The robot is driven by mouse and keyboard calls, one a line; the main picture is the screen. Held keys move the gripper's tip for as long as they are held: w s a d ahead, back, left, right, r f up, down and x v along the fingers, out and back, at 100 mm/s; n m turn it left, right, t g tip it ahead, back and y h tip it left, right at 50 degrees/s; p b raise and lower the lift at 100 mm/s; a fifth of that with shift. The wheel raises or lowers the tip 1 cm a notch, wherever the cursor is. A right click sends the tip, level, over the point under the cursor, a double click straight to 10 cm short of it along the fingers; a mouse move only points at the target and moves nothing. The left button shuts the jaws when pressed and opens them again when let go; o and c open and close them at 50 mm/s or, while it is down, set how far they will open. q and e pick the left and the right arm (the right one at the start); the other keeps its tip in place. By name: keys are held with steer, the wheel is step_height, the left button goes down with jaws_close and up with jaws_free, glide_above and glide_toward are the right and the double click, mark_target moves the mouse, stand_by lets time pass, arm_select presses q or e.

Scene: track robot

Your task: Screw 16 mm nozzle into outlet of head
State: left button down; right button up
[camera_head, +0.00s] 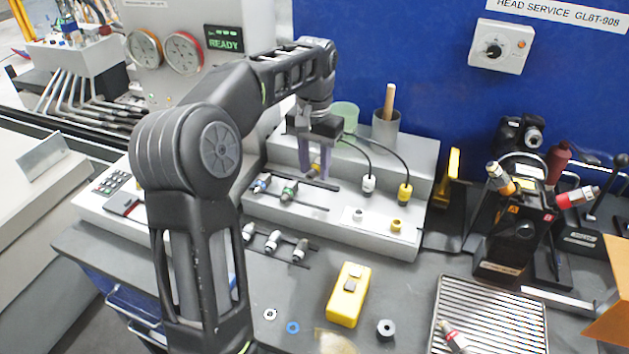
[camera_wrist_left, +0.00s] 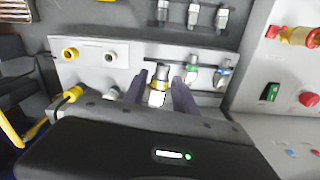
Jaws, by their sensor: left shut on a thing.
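My left gripper (camera_head: 318,168) reaches over the stepped grey rack, fingers pointing down. It is shut on a yellow-banded metal nozzle (camera_wrist_left: 158,86), which stands upright between the purple-grey fingers in the wrist view. The nozzle still appears at its place in the rack row, beside a green-banded nozzle (camera_head: 289,190) and a blue-banded nozzle (camera_head: 261,183). No size mark is readable. A black unit (camera_head: 505,225) at the right, apparently the head, carries a yellow-banded fitting (camera_head: 499,178) and a red fitting (camera_head: 575,195), both tilted. Its outlet is not clearly distinguishable. My right gripper is not in view.
The grey rack (camera_head: 425,165) holds cups and cabled plugs. Several plain nozzles (camera_head: 272,241) stand at its lower front. A yellow block (camera_head: 349,294), a black ring (camera_head: 385,329) and a ribbed tray (camera_head: 535,325) with a red-banded nozzle (camera_head: 452,335) lie on the bench.

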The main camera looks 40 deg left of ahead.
arm_select(q)
steer(key=shift+r, duration=0.3)
steer(key=shift+f, duration=0.1)
stand_by(0.3)
